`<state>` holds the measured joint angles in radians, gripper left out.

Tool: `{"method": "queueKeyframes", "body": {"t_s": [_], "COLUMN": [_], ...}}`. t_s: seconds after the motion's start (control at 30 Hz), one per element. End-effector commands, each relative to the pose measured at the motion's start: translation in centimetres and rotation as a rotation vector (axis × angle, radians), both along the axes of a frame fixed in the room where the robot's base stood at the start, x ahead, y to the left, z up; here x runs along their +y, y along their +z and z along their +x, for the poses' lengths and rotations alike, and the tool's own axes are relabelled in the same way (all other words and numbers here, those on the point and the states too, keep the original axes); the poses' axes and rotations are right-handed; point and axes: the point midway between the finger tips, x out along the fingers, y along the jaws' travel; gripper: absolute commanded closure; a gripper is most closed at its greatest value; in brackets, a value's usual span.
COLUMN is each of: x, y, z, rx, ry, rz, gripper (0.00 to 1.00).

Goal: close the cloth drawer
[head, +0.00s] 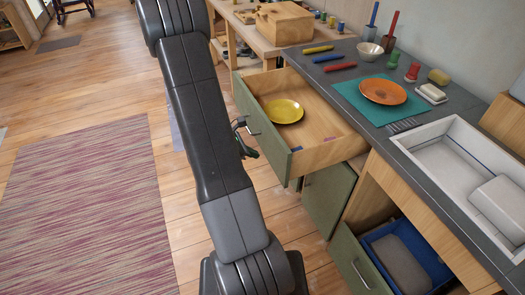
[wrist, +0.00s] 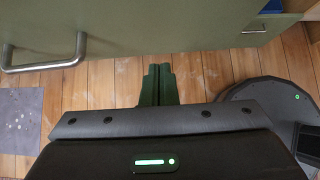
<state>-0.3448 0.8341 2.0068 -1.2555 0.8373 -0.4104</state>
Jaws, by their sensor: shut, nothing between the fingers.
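Two green-fronted drawers stand open in the head view, and I cannot tell for sure which is the cloth drawer. The upper drawer (head: 272,128) is pulled far out and holds a yellow plate (head: 284,111). The lower drawer (head: 358,262), at lower right, holds a blue bin (head: 432,268) with a grey folded-looking item (head: 400,262). My gripper (head: 247,150) is partly hidden behind my arm, beside the upper drawer's front. In the wrist view, my gripper (wrist: 158,80) is shut and empty, below a green front with a metal bar handle (wrist: 45,62) at left.
A green cabinet door (head: 328,195) stands ajar below the upper drawer. The dark counter (head: 345,75) carries a green mat, an orange plate and a white sink (head: 445,150). A second handle (wrist: 268,27) shows in the wrist view. Wooden floor and a striped rug (head: 85,205) lie open at left.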

Motion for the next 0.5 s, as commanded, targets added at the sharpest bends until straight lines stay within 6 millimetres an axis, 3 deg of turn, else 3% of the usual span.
{"method": "queueKeyframes", "body": {"t_s": [0.2, 0.5], "x": [-2.7, -3.8], "y": [0.1, 0.0], "z": [0.8, 1.2], "rx": [0.000, 0.000], "ry": [-0.003, 0.000], "rz": [0.000, -0.001], "gripper": [1.00, 1.00]}}
